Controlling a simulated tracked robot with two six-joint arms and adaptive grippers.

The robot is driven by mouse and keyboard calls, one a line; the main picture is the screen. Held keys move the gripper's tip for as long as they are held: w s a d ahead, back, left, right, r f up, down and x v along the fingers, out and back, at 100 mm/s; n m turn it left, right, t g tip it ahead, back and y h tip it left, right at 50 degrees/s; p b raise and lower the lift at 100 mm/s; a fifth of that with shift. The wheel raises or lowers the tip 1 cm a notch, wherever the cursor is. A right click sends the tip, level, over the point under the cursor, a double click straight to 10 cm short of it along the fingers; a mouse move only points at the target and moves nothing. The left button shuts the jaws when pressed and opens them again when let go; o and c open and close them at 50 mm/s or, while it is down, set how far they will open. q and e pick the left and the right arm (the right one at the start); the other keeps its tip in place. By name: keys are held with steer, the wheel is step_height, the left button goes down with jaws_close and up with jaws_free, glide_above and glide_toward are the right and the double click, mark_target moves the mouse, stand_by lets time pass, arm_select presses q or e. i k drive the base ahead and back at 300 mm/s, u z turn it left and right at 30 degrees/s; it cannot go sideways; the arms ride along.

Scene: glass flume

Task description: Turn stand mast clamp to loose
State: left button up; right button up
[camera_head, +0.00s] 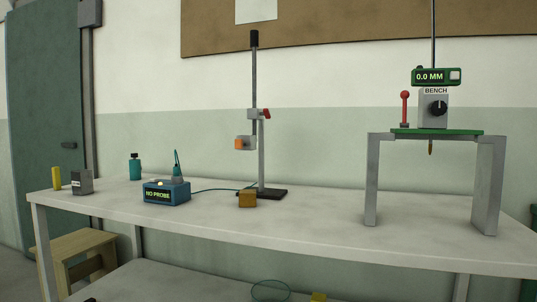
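The stand (261,165) is a slim grey upright on a dark base plate, near the middle of the white table. A mast clamp with a red lever (266,114) sits partway up it, where a darker rod with a black top rises. A grey block with an orange face (243,143) sticks out to the left below the clamp. Whether the clamp is tight or loose cannot be told at this size. Neither of my grippers is in view.
On the white table (320,225), a blue "NO PROBE" box (166,192) and an orange-brown block (248,199) stand near the stand. A grey bridge (486,185) at right carries a "BENCH" unit (434,108) reading 0.0 MM and a red-knobbed lever (405,105). A wooden stool (78,252) stands left.

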mark_target(266, 112)
steer(key=k, duration=0.4)
steer(key=u, duration=0.35)
steer(key=i, duration=1.35)
